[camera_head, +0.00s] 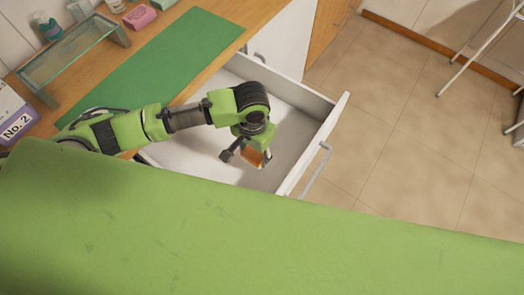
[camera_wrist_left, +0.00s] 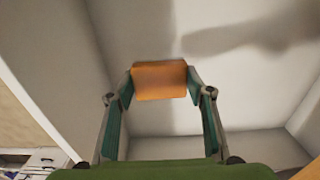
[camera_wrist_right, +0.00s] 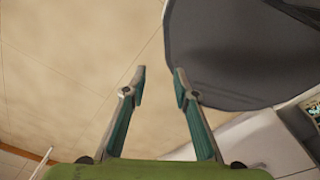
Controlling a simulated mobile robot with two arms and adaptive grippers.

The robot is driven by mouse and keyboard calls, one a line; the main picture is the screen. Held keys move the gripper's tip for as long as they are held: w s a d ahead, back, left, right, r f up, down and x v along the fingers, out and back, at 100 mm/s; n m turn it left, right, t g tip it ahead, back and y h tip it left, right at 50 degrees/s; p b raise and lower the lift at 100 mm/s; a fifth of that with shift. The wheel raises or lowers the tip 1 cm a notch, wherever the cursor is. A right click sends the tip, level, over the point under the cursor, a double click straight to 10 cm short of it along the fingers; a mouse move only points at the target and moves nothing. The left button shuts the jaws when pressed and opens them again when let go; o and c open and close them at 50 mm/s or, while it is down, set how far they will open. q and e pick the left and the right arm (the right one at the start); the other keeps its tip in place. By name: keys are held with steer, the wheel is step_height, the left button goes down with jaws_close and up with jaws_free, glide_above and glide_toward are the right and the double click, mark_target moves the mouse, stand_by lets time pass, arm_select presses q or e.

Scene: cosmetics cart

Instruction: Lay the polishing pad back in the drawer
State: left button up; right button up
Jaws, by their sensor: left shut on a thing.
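The polishing pad (camera_wrist_left: 160,80) is an orange block held between the fingertips of my left gripper (camera_wrist_left: 162,88) in the left wrist view. In the head view the pad (camera_head: 254,158) shows as a small orange-brown piece at my left gripper (camera_head: 246,156). The gripper is over the open white drawer (camera_head: 318,143), within its walls. The drawer's pale floor (camera_wrist_left: 250,95) lies beyond the pad in the left wrist view. I cannot tell whether the pad touches it. My right gripper (camera_wrist_right: 158,80) is open and empty in the right wrist view, over tiled floor.
A wooden counter (camera_head: 235,15) with a green mat (camera_head: 165,65) and a glass stand (camera_head: 75,52) lies behind the drawer. A pink block (camera_head: 139,17) sits there. A dark rounded object (camera_wrist_right: 240,50) is near my right gripper.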

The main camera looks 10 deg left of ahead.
arm_select(q)
steer(key=w+f, duration=0.2)
steer(key=w+d+f, duration=0.1)
steer(key=f, duration=0.2)
steer(key=shift+w+d, duration=0.15)
steer(key=shift+w, duration=0.25)
steer(key=shift+w+f, duration=0.35)
steer(key=shift+f, duration=0.05)
step_height(320, 180, down, 3)
arm_select(e)
steer(key=shift+a, duration=0.65)
arm_select(q)
steer(key=shift+f, duration=0.15)
arm_select(e)
steer(key=shift+d, duration=0.15)
arm_select(q)
steer(key=o, duration=1)
steer(key=shift+o, duration=0.2)
step_height(320, 180, up, 12)
arm_select(e)
steer(key=shift+f, duration=0.15)
